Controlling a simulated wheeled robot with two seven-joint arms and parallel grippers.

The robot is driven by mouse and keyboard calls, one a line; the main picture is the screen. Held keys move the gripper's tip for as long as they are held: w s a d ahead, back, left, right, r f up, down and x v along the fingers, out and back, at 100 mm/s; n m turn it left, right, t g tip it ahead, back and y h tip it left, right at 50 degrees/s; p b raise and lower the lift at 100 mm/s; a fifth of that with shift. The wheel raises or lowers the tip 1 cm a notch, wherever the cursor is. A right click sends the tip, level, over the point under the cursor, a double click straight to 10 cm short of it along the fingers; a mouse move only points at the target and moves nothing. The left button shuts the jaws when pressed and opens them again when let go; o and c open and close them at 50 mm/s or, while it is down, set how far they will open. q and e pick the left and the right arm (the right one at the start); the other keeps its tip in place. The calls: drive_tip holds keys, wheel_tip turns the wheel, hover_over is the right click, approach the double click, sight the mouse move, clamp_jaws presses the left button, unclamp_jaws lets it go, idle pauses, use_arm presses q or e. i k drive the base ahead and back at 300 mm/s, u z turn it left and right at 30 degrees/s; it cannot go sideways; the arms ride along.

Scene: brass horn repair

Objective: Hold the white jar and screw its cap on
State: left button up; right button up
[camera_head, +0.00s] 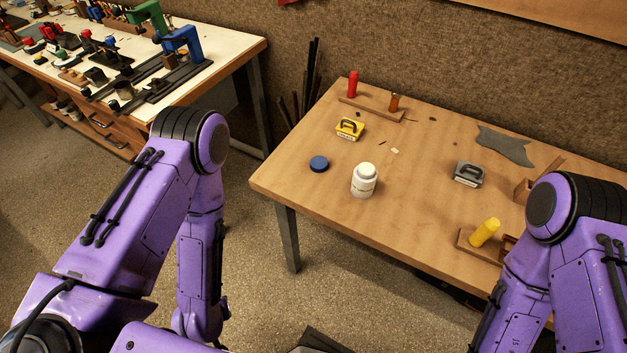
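A white jar (363,184) stands upright on the wooden table, near its front left part. Its top looks white, and a printed label shows low on its side. A blue round cap (319,164) lies on the table to the left of the jar, apart from it. My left arm comes in from the left and hangs down beside the table, with its gripper out of sight. My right arm is at the right, in front of the table's right side, with its gripper also out of sight. Neither arm touches the jar or the cap.
A yellow block with a black handle (349,129) and a grey one (468,174) stand on the table (420,215). A wooden rack (371,109) holds red and orange handles. A yellow cylinder (485,232) lies near the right arm. A cluttered workbench (237,47) stands at back left.

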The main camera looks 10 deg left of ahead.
sight(366, 174)
drive_tip(key=k, duration=0.7)
drive_tip(key=u, duration=1.7)
drive_tip(key=i, duration=1.4)
drive_tip(key=z, duration=2.75)
